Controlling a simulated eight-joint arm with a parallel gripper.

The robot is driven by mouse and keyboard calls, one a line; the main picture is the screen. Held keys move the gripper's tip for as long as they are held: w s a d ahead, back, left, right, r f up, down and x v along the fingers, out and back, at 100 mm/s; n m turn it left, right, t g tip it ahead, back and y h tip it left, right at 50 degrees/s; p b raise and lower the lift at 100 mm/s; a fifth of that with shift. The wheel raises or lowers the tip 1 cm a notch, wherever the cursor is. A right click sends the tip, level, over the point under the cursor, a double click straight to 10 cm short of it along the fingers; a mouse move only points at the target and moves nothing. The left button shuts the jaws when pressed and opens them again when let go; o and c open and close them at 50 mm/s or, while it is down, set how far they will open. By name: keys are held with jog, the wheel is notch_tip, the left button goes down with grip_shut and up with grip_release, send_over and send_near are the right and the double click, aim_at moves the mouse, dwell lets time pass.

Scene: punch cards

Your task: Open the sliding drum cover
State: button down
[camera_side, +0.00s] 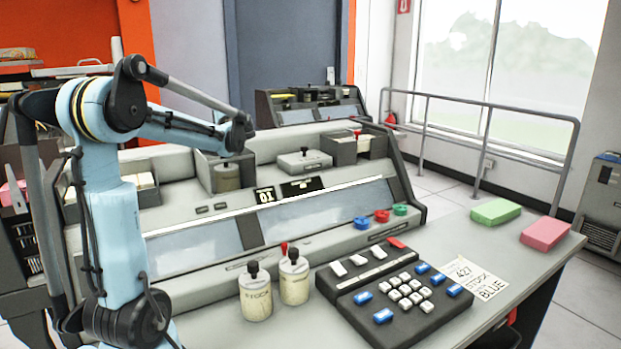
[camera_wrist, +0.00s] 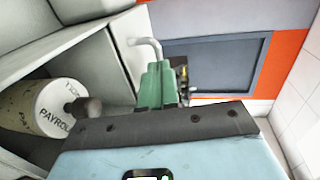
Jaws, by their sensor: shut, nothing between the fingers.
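My gripper (camera_wrist: 158,68) shows in the wrist view as green fingers pressed together, shut and empty. A bent white bar (camera_wrist: 146,44) shows just beyond the fingertips; I cannot tell whether they touch. A drum marked PAYROLL (camera_wrist: 48,108), with a dark knob, lies to the left in an uncovered part of a pale bay. In the side view the bay holds a drum (camera_side: 228,178), below the end of my arm; the fingers are not clear there. A flat pale cover with a dark knob (camera_side: 303,160) is to the right; I cannot tell whether it is the sliding cover.
Two knobbed drums (camera_side: 256,295) (camera_side: 294,278) stand on the desk beside a black keypad (camera_side: 394,290). Green (camera_side: 496,211) and pink (camera_side: 546,232) card blocks lie at the right. A grey card box (camera_side: 358,148) is right of the flat cover.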

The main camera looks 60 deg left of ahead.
jog(key=d+r, duration=0.2)
jog(key=d, duration=1)
jog(key=w+d+f+t+h, duration=0.1)
jog(key=d+f+h, duration=0.4)
jog(key=d, duration=0.6)
jog(key=w+d+f+t+h, duration=0.1)
jog(key=d+f+t+h, duration=0.2)
jog(key=d, duration=0.8)
jog(key=w+d+f+t+h, duration=0.1)
jog(key=d+f+t+h, duration=0.2)
jog(key=d+f+h, duration=0.4)
jog(key=d+f, duration=0.2)
jog(key=d, duration=0.2)
jog(key=shift+f+h, duration=0.25)
jog(key=shift+h, duration=0.15)
